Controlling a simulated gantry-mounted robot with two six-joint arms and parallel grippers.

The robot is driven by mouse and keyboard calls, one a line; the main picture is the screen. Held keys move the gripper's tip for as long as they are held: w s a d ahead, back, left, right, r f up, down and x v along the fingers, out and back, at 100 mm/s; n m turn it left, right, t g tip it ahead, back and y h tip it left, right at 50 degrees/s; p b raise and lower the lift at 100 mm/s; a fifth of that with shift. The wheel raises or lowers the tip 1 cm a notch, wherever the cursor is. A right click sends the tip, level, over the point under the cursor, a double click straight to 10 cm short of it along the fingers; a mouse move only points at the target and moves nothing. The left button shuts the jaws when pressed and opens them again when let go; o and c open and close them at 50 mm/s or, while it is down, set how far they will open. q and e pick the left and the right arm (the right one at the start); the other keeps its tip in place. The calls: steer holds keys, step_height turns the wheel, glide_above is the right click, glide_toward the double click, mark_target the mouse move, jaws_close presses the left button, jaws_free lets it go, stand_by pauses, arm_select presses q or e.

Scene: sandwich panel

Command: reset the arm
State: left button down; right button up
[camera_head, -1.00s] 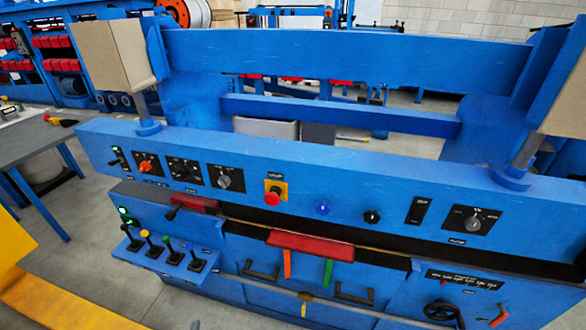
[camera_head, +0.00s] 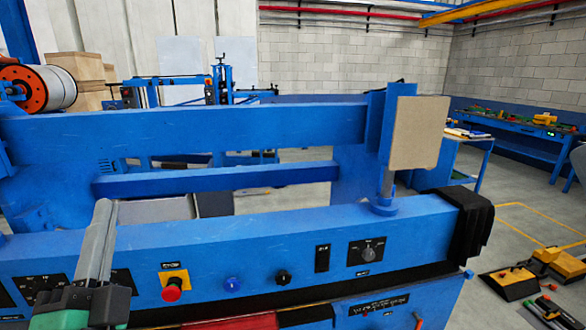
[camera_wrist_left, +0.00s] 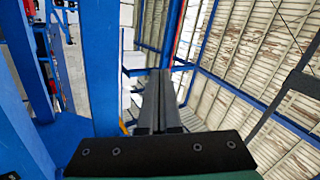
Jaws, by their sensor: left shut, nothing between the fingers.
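My left gripper (camera_head: 104,207) stands at the lower left of the head view, its grey fingers pointing up and pressed together with nothing between them. It is in front of the blue machine's panel (camera_head: 205,262) and hides part of the controls there. In the left wrist view the same closed fingers (camera_wrist_left: 160,73) point away toward the hall wall and roof. My right arm is not in view.
The panel carries a red emergency button (camera_head: 172,293), a blue button (camera_head: 233,285), a black knob (camera_head: 283,277) and a rotary switch (camera_head: 367,252). A blue crossbeam (camera_head: 220,129) spans behind.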

arm_select(q)
steer(key=s+d+r+n+t+h, duration=0.4)
steer(key=s+d+r+n+h, duration=0.5)
steer(key=s+r, duration=0.25)
step_height(320, 180, up, 38)
steer(key=w+n+h+p, duration=0.1)
steer(key=p, duration=3.7)
steer(key=shift+w+a, duration=0.25)
steer(key=shift+a, duration=0.15)
